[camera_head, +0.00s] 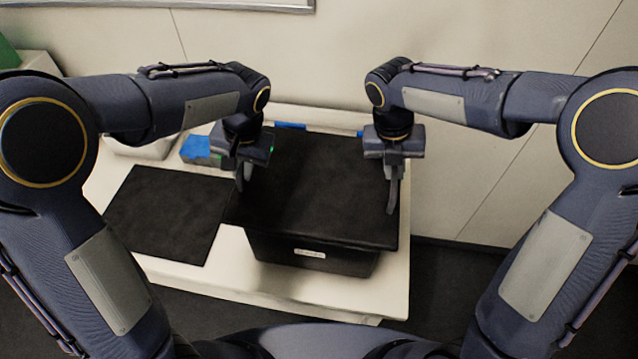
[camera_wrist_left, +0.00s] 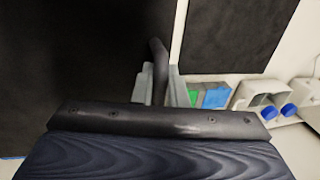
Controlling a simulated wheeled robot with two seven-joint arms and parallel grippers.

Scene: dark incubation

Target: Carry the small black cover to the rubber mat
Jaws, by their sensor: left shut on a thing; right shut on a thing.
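The small black cover (camera_head: 320,200) is a flat dark sheet lying level over the top of a black box (camera_head: 312,257) in the middle of the head view. I cannot tell whether it rests on the box or is slightly above it. My left gripper (camera_head: 240,178) is shut on its left edge, and my right gripper (camera_head: 391,195) is shut on its right edge. The cover also fills the left of the left wrist view (camera_wrist_left: 70,50). The rubber mat (camera_head: 165,215) is a flat black rectangle left of the box; it also shows in the left wrist view (camera_wrist_left: 230,35).
The box and mat are on a pale table (camera_head: 285,300). Blue-topped items (camera_head: 200,148) stand behind the mat, and bottles with blue caps (camera_wrist_left: 290,110) show in the left wrist view. The mat's surface looks clear. A pale wall is behind the table.

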